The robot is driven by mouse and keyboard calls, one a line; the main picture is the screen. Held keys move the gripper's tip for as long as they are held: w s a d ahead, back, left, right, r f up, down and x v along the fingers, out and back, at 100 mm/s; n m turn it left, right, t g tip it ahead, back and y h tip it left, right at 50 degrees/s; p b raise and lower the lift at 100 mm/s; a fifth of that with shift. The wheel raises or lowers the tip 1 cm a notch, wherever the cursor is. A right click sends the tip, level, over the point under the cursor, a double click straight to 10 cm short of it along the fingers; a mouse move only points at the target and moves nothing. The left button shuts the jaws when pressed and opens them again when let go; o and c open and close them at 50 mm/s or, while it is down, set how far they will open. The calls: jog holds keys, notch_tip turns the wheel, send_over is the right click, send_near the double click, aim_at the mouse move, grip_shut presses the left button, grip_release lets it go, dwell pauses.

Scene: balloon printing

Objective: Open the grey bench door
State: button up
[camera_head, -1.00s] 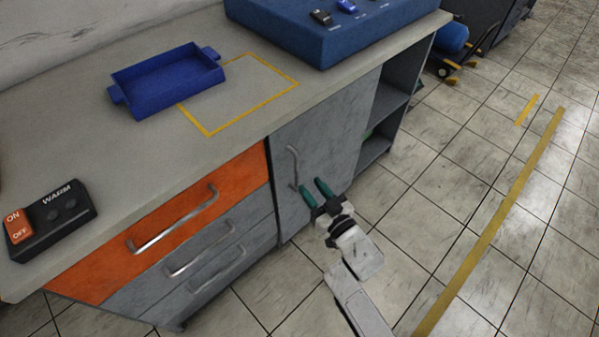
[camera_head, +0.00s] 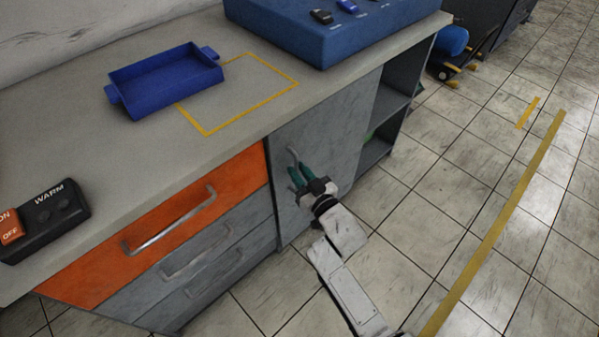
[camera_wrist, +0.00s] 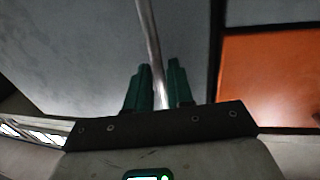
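The grey bench door (camera_head: 322,150) is closed, flush with the front of the bench, to the right of the drawers. Its curved metal handle (camera_head: 291,155) stands upright near the door's left edge; only its upper part shows in the head view. My gripper (camera_head: 301,175) with green fingers is at the handle. In the wrist view the handle bar (camera_wrist: 149,35) runs between the two green fingers (camera_wrist: 159,80). It lies close to the left finger, and a narrow gap seems to show beside the right one. The fingers look open, without a clear grip on the bar.
An orange drawer (camera_head: 160,226) and grey drawers lie left of the door. Open shelves (camera_head: 392,108) are to its right. On the bench top are a blue tray (camera_head: 165,82), a blue switch box (camera_head: 330,30) and a WARM switch (camera_head: 45,215). The tiled floor before the door is clear.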

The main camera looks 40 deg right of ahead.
grip_shut()
jog(key=shift+s+p, duration=0.15)
jog(key=shift+p, duration=0.15)
